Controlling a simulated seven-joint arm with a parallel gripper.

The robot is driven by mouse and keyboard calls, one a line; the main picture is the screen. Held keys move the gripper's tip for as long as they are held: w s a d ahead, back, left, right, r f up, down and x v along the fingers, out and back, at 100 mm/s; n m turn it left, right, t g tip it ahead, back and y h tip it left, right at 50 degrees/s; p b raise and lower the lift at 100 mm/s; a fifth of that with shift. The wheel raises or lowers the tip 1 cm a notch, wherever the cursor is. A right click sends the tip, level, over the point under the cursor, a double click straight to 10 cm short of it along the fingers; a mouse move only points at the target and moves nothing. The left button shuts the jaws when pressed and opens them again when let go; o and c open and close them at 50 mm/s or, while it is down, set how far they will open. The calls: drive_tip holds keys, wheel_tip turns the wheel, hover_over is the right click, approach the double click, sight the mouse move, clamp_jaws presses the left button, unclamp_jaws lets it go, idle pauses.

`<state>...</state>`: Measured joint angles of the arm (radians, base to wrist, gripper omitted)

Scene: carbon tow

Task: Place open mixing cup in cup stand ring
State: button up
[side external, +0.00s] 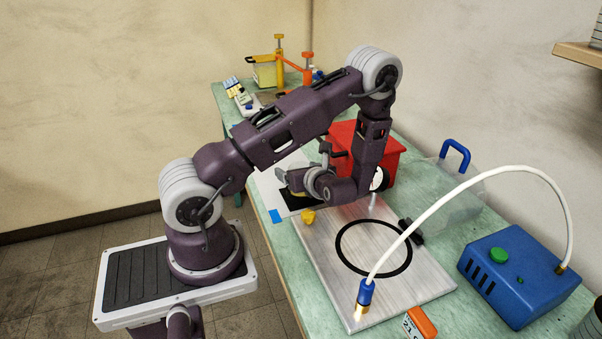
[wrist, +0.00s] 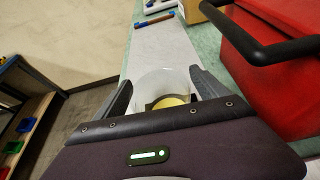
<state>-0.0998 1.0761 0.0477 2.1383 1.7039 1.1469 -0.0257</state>
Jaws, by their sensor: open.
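A translucent, open-topped cup (wrist: 160,78) is between the two fingers of my gripper (wrist: 162,84) in the wrist view. The fingers stand apart, one on each side of the cup; I cannot tell whether either touches it. A yellow round shape (wrist: 172,102) shows at the near part of the cup, and I cannot tell whether it is inside or behind. In the side view my gripper (side external: 288,178) is low over the far left of the table, pointing left, and the cup is not clear there. I cannot make out a cup stand ring for certain in either view.
A pale board (side external: 330,265) with a black ring (side external: 342,256) lies in front. A red box (side external: 385,150) stands close behind my wrist. A white hose (side external: 470,182) arches from a blue pump (side external: 520,275) over the board. A yellow piece (side external: 308,216) sits near the board's corner.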

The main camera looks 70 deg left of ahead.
drive_tip(key=v, duration=1.1)
drive_tip(key=s+d+r+n+t+h, duration=0.3)
drive_tip(key=s+d+r+n+h, duration=0.3)
drive_tip(key=d+r+n, duration=0.3)
drive_tip(key=s+d+r+n+t+h, duration=0.2)
drive_tip(key=s+d+r+n+h, duration=0.3)
drive_tip(key=d+r+n+h, duration=0.2)
drive_tip(key=d+r+n, duration=0.2)
drive_tip(key=d+r, duration=0.1)
drive_tip(key=d, duration=0.1)
drive_tip(key=shift+s+d+t+h, duration=0.3)
drive_tip(key=shift+s+d+t, duration=0.1)
drive_tip(key=shift+r, duration=0.15)
